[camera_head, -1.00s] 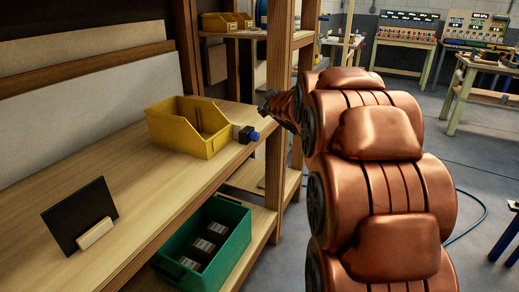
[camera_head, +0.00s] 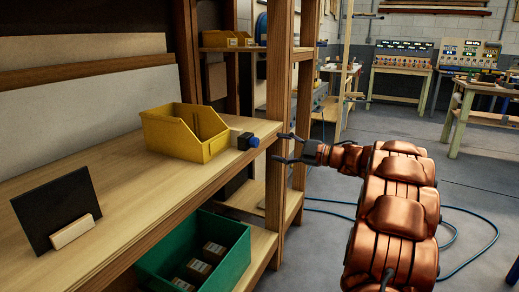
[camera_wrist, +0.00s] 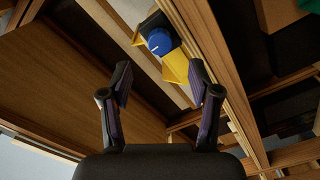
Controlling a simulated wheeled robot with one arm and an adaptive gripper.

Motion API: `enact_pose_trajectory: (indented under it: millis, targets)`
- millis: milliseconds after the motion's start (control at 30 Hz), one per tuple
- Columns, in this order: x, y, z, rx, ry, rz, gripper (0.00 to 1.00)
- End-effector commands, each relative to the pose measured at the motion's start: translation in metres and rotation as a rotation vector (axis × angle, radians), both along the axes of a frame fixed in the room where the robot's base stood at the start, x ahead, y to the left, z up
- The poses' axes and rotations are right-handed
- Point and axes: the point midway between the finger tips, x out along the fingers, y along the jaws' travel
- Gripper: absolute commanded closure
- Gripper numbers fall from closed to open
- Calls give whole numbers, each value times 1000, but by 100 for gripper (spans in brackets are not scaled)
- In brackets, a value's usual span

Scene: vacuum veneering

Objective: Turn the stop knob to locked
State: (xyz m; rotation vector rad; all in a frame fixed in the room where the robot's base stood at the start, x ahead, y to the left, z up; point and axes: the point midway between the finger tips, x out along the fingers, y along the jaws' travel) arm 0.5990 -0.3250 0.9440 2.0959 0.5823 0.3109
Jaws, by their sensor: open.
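The stop knob (camera_head: 253,142) is a small blue round knob on a dark and grey block at the front edge of the wooden shelf, beside a yellow bin. In the wrist view the blue knob (camera_wrist: 159,41) shows a white mark on its face and sits beyond my fingertips, slightly above the space between them. My gripper (camera_head: 285,149) is open and empty, to the right of the knob and apart from it. Its two fingers also show in the wrist view (camera_wrist: 160,84), spread wide. I cannot tell which setting the knob's mark points to.
The yellow bin (camera_head: 160,133) stands right behind the knob on the shelf (camera_head: 130,190). A wooden post (camera_head: 279,75) rises close to my gripper. A dark panel in a small stand (camera_head: 72,232) is at left. A green crate (camera_head: 230,265) with several boxes sits below.

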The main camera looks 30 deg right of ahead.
Motion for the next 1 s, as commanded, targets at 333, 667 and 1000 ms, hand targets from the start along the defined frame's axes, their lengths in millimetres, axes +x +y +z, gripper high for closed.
enact_pose_trajectory:
  millis: [333,667,1000]
  targets:
    - [38,25,-1,1,0,7,38]
    - [63,39,-1,3,1,3,38]
    - [65,40,-1,2,0,2,41]
